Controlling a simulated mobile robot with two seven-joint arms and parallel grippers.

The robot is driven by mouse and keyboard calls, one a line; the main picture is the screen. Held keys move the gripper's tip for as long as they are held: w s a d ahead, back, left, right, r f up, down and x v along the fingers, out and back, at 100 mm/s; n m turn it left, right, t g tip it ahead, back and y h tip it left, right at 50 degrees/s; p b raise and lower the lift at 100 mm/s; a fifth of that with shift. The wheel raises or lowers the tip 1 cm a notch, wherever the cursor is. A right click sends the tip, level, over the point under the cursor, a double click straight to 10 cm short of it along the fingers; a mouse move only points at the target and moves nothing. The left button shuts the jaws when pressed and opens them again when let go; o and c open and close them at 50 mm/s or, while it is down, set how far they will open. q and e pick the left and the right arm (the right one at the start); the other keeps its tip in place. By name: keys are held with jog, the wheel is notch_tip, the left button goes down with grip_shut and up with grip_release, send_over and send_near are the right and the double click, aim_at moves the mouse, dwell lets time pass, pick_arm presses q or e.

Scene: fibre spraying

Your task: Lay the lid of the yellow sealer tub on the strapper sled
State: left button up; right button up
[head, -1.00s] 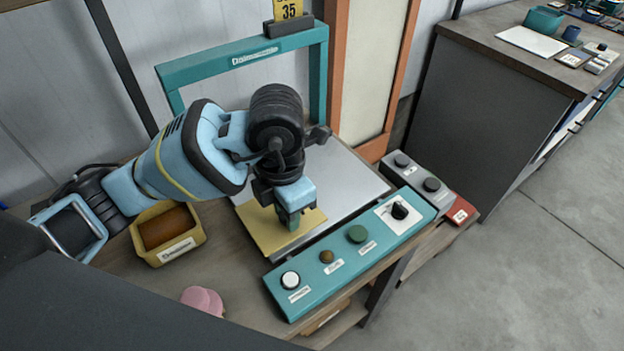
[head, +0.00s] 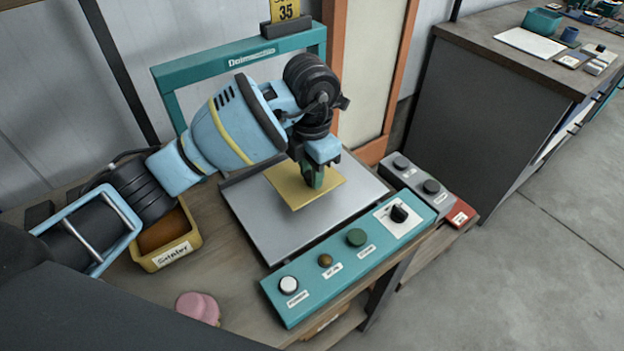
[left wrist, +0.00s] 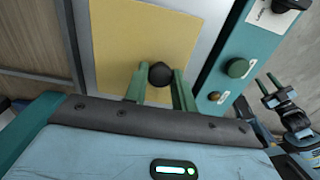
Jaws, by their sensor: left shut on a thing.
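The lid (head: 285,187) is a flat yellow square; its black knob shows in the left wrist view (left wrist: 160,74). My left gripper (head: 314,178) is shut on the knob, its green fingers on either side. The lid is over the middle of the strapper sled (head: 263,226), a grey metal plate behind the teal panel. I cannot tell whether the lid touches the plate. The yellow sealer tub (head: 162,260) stands open at the left with brown contents, partly hidden by my left arm. My right gripper (left wrist: 271,88) shows at the right of the left wrist view, open and empty.
A teal arch (head: 238,60) stands over the back of the sled. The teal control panel (head: 340,266) with a knob and several buttons runs along its front. A pink object (head: 198,308) lies on the bench's front left. A grey button box (head: 418,182) is at the right.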

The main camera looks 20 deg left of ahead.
pick_arm(q)
jog(key=shift+w+f, duration=0.2)
jog(key=shift+w, duration=0.05)
jog(key=shift+f, duration=1.55)
jog(key=shift+f, duration=0.15)
jog(key=o, duration=1)
notch_tip(320, 180, up, 12)
jog(key=shift+r+p, duration=0.15)
jog(key=shift+p, duration=0.4)
